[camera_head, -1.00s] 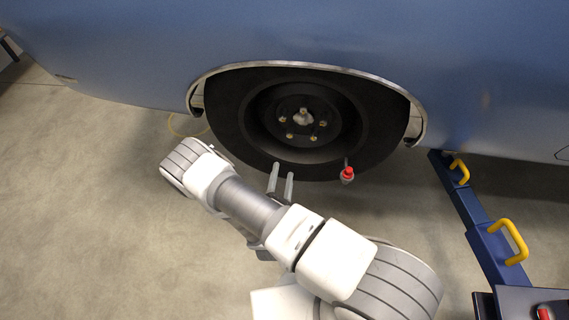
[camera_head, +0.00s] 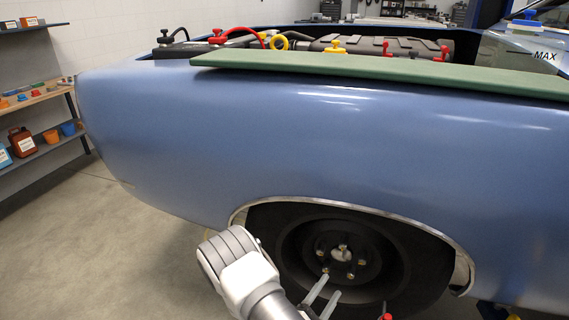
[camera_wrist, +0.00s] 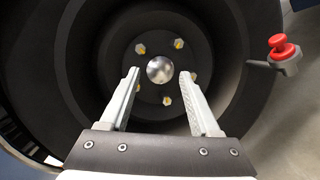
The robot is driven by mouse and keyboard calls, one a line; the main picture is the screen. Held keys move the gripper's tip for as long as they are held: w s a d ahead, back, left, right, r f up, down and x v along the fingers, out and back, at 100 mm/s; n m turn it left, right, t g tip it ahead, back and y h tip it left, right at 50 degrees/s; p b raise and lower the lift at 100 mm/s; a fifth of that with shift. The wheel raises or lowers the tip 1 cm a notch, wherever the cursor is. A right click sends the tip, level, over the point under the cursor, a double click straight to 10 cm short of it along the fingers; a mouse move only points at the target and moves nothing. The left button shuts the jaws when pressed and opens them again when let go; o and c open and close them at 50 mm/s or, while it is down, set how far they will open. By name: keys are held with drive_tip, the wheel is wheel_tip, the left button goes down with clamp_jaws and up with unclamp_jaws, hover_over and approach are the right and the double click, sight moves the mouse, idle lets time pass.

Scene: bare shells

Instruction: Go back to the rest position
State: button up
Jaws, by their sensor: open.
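My gripper (camera_head: 325,296) shows low in the head view, in front of the black wheel (camera_head: 290,262) of the blue car. In the wrist view my gripper (camera_wrist: 160,78) is open, with its two fingers apart and nothing between them. Behind the fingers is the wheel hub (camera_wrist: 160,69), a round metal cap with several brass-coloured nuts around it. The fingers look apart from the wheel, though the exact gap is hard to tell. Much of my arm is cut off by the lower edge of the head view.
A red-topped valve (camera_wrist: 284,48) sits at the tyre's right side. The blue car body (camera_head: 200,130) rises above the wheel, with a green cover (camera_head: 400,73) along the open engine bay's edge. Shelves (camera_head: 35,98) stand far left. The floor (camera_head: 100,250) left of my arm is clear.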

drive_tip(key=s+d+r+m+g+h, duration=0.1)
drive_tip(key=s+d+r+m+g, duration=0.3)
drive_tip(key=r, duration=0.3)
drive_tip(key=s+d+r+m+g, duration=0.3)
drive_tip(key=r+m+g, duration=0.2)
drive_tip(key=r+g, duration=0.15)
drive_tip(key=s+d+r+m+g+h, duration=0.1)
drive_tip(key=s+d+r+m+g, duration=0.3)
drive_tip(key=r, duration=0.4)
drive_tip(key=s+a+r+m+t+y, duration=0.2)
drive_tip(key=s+a+r+m+y, duration=0.1)
drive_tip(key=s+a+r+y, duration=0.1)
drive_tip(key=s+a+r+m+t+y+p, duration=0.1)
drive_tip(key=s+a+r+m+t+y, duration=0.2)
drive_tip(key=r+y, duration=0.6)
drive_tip(key=shift+s+a+r, duration=0.6)
drive_tip(key=shift+s+a, duration=0.35)
drive_tip(key=shift+s, duration=0.8)
